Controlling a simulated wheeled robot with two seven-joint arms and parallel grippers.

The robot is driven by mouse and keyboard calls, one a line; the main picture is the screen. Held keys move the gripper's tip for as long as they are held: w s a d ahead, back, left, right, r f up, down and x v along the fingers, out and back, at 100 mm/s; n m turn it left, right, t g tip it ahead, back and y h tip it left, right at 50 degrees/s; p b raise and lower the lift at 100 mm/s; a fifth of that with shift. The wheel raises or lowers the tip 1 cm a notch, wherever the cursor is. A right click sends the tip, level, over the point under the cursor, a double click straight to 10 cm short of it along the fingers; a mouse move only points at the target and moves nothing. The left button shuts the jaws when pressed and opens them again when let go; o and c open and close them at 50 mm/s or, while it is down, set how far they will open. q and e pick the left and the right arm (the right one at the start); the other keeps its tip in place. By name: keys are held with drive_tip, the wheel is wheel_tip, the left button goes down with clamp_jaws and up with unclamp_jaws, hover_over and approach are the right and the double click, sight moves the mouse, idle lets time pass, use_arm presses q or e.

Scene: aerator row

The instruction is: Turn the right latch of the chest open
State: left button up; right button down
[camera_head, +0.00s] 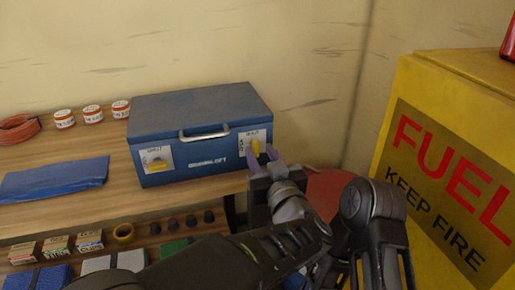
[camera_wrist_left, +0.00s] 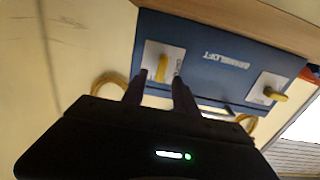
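The blue chest (camera_head: 190,125) stands on the wooden shelf with its lid down. Its right latch (camera_head: 255,147) is a yellow handle on a white label plate, standing roughly upright in the head view. My left gripper (camera_head: 264,154) is at this latch with its fingers apart. In the left wrist view, the same latch handle (camera_wrist_left: 161,68) shows between the fingertips of the left gripper (camera_wrist_left: 160,76); I cannot tell whether they touch it. The left latch (camera_head: 156,164) has a yellow handle lying nearly sideways; it also shows in the wrist view (camera_wrist_left: 274,94). My right gripper is not in view.
A yellow fuel cabinet (camera_head: 440,150) stands close on the right. White-labelled tins (camera_head: 93,114) and a folded blue cloth (camera_head: 55,179) lie left of the chest on the wooden shelf (camera_head: 110,203).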

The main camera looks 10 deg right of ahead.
sight(255, 147)
use_arm(q)
drive_tip(key=shift+w+a, duration=0.1)
drive_tip(key=shift+w, duration=1.25)
clamp_jaws()
